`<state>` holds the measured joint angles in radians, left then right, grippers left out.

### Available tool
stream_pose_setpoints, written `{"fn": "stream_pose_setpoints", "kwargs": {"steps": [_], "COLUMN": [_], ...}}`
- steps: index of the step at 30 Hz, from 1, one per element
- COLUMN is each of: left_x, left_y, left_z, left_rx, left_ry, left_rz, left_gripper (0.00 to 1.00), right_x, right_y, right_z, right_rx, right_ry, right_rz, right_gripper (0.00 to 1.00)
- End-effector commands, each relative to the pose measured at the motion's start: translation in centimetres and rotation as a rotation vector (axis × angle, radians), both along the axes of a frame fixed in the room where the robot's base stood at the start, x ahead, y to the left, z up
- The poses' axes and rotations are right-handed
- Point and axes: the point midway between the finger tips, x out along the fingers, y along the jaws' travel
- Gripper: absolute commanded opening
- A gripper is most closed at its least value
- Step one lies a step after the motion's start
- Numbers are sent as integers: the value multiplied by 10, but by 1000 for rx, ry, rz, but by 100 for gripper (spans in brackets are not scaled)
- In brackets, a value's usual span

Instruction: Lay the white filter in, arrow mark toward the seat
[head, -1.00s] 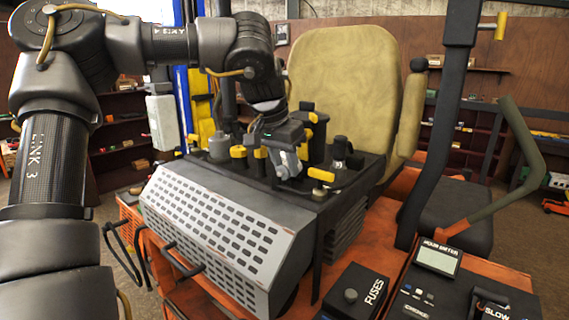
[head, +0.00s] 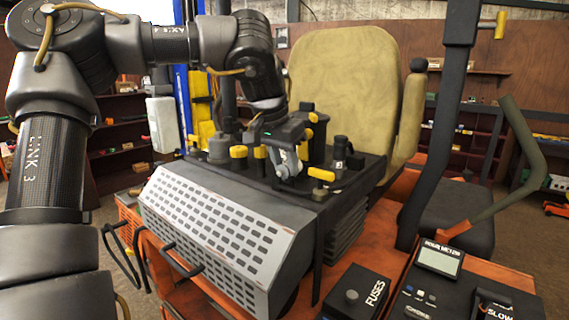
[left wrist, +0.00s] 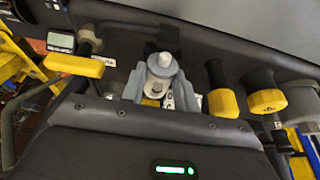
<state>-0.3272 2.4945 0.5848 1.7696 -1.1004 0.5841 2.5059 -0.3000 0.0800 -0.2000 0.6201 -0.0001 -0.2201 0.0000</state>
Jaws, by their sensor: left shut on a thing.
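My left gripper (head: 289,163) points down over the black deck (head: 345,187) of the machine, in front of the tan seat (head: 345,85). In the left wrist view its grey fingers (left wrist: 161,86) are shut on a small whitish cylinder, the white filter (left wrist: 161,68). The filter stands between the fingertips close above the deck; I cannot tell whether it touches the deck. A small dark mark shows on it, too small to read as an arrow. In the head view the gripper mostly hides the filter. My right gripper is not in view.
Yellow-topped knobs (head: 238,152) and a yellow handle (head: 321,174) stand close around the gripper. A black cylinder (head: 341,150) is just right of it. A perforated grey cover (head: 215,235) slopes down in front. A fuse box (head: 357,293) is at lower right.

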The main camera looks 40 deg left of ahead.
Motion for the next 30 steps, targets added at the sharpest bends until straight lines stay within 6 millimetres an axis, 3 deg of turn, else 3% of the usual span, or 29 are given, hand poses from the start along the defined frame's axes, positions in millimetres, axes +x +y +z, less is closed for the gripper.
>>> {"fn": "stream_pose_setpoints", "kwargs": {"steps": [14,15,20,30], "left_x": [0,0,0,0], "left_y": [0,0,0,0], "left_z": [0,0,0,2], "left_rx": [0,0,0,0], "left_ry": [0,0,0,0], "left_rz": [0,0,0,0], "left_gripper": [0,34,55,55], "right_x": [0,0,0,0], "right_y": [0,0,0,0], "right_z": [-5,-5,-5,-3], "right_rx": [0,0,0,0], "right_ry": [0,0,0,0], "right_rz": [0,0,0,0], "right_gripper": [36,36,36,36]}}
